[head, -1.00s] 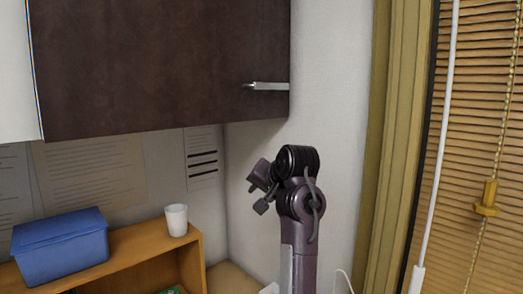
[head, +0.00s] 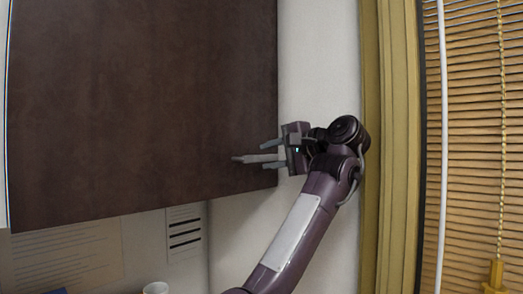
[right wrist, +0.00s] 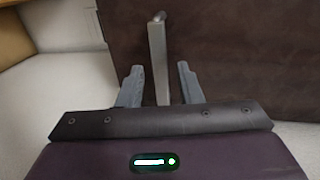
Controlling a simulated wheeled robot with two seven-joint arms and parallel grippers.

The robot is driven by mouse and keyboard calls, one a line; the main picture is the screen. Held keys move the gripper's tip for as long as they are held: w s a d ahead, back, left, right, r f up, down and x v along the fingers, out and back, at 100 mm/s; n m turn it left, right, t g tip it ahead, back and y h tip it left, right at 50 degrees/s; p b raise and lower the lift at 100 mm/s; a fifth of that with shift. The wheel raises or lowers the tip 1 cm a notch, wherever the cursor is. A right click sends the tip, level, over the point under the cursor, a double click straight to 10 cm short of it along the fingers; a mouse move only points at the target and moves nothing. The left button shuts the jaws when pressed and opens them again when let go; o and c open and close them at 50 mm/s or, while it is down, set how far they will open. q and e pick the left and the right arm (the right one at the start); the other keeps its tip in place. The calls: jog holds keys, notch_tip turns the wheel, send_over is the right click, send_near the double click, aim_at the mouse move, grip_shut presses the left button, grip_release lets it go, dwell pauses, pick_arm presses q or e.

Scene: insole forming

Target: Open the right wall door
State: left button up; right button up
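The right wall door (head: 140,100) is a dark brown cabinet panel high on the wall, and it looks closed. Its silver bar handle (head: 243,159) sits near the lower right corner. My right gripper (head: 269,154) is at the handle, reaching in from the right. In the right wrist view, the handle (right wrist: 157,55) runs between the two grey fingers of my right gripper (right wrist: 160,75). The fingers are apart, with a gap visible on both sides of the handle. The door (right wrist: 235,60) fills the right of that view. My left gripper is not in view.
A white wall (head: 318,60) is right of the door. A yellow frame (head: 392,150) and a slatted blind (head: 475,130) stand at the far right. A white cup (head: 156,288) shows at the bottom edge, below the door. Papers (head: 65,258) hang under the cabinet.

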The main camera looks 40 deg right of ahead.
aim_at(259, 159)
jog(key=p+x, duration=0.1)
jog(key=x, duration=0.2)
jog(key=shift+w, duration=0.2)
jog(key=shift+s, duration=0.1)
jog(key=shift+c, duration=0.3)
grip_shut()
jog(key=shift+f, duration=0.1)
